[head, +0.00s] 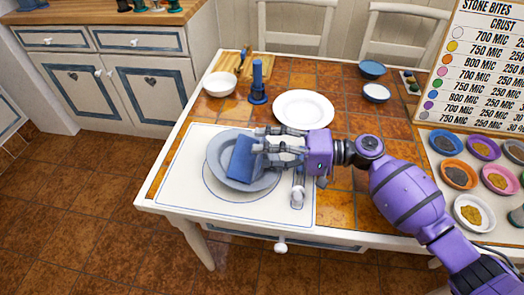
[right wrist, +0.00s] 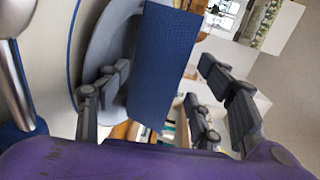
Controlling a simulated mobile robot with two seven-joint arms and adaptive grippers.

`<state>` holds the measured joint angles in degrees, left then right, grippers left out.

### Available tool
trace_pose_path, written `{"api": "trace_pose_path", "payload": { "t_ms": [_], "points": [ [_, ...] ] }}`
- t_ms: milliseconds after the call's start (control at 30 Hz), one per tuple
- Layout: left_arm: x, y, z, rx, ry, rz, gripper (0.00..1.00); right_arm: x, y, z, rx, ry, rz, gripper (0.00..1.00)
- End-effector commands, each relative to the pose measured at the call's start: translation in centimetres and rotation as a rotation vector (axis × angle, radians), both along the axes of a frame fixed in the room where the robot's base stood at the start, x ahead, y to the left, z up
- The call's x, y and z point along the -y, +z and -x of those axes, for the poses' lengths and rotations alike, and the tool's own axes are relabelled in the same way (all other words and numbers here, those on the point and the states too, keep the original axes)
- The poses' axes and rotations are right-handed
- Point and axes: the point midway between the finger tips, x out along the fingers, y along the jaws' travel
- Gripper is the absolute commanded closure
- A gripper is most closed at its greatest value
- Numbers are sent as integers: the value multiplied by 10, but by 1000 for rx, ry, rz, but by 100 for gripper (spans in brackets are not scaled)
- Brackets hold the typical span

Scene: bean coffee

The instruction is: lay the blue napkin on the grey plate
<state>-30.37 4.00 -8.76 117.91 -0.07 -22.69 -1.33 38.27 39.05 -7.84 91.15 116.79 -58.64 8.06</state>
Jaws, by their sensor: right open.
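The blue napkin (head: 242,160), a folded rectangle, lies slanted over the grey plate (head: 218,160) in the head view. My right gripper (head: 262,146) is open at the napkin's right side, over the plate. In the right wrist view the napkin (right wrist: 163,65) stands between the spread fingers of my gripper (right wrist: 160,90), with a gap to the right fingers. The grey plate (right wrist: 103,45) shows behind it at left. I cannot tell whether the left finger touches the napkin. My left gripper is out of view.
Silver cutlery (head: 298,188) with a rounded end lies right of the plate. A white plate (head: 303,108), a blue pepper mill (head: 258,82) and a white bowl (head: 220,84) stand behind. Several small bowls and a menu board (head: 485,65) are at right. The mat's left part is clear.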

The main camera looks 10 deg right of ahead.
Motion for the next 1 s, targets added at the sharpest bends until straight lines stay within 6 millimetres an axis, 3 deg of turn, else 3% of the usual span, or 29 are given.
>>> {"api": "trace_pose_path", "payload": {
  "t_ms": [300,500,1000],
  "points": [
    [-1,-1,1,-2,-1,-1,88,67,8,17,0,-5,3,35],
    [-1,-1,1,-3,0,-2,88,95,13,24,0,-4,1,35],
    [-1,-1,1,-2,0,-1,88,104,15,26,3,-3,0,35]
  ]
}}
